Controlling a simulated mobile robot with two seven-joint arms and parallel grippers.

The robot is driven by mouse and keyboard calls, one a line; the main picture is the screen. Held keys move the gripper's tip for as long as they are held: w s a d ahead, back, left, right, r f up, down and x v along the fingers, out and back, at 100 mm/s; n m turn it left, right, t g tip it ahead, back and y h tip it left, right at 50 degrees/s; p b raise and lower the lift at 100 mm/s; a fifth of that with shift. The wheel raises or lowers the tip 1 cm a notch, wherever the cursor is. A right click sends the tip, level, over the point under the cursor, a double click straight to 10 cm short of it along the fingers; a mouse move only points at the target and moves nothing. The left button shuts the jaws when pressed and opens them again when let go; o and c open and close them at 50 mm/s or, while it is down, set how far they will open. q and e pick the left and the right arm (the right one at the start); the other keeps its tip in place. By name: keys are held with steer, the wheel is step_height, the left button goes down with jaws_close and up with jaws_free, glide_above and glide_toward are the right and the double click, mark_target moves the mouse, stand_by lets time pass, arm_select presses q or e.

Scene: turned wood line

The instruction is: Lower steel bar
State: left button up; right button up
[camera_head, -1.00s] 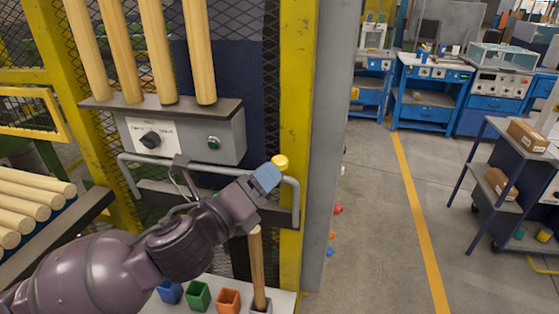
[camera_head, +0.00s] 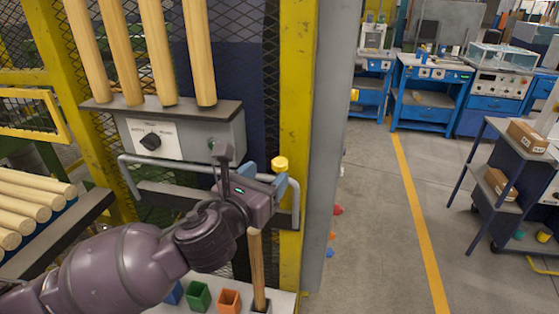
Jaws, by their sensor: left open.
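The steel bar (camera_head: 160,167) is a grey bent tube across the front of the machine, below the grey control box (camera_head: 185,137). Its right end (camera_head: 295,205) bends down beside the yellow post. A yellow knob (camera_head: 280,163) shows just above the right finger. My right gripper is not in view.
Several wooden rods (camera_head: 157,60) stand on the control box, which carries a black rotary switch (camera_head: 150,141). More rods (camera_head: 28,205) lie at the left.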

mark_target(276, 167)
arm_select(q)
steer(key=shift+x, duration=3.05)
jaws_close()
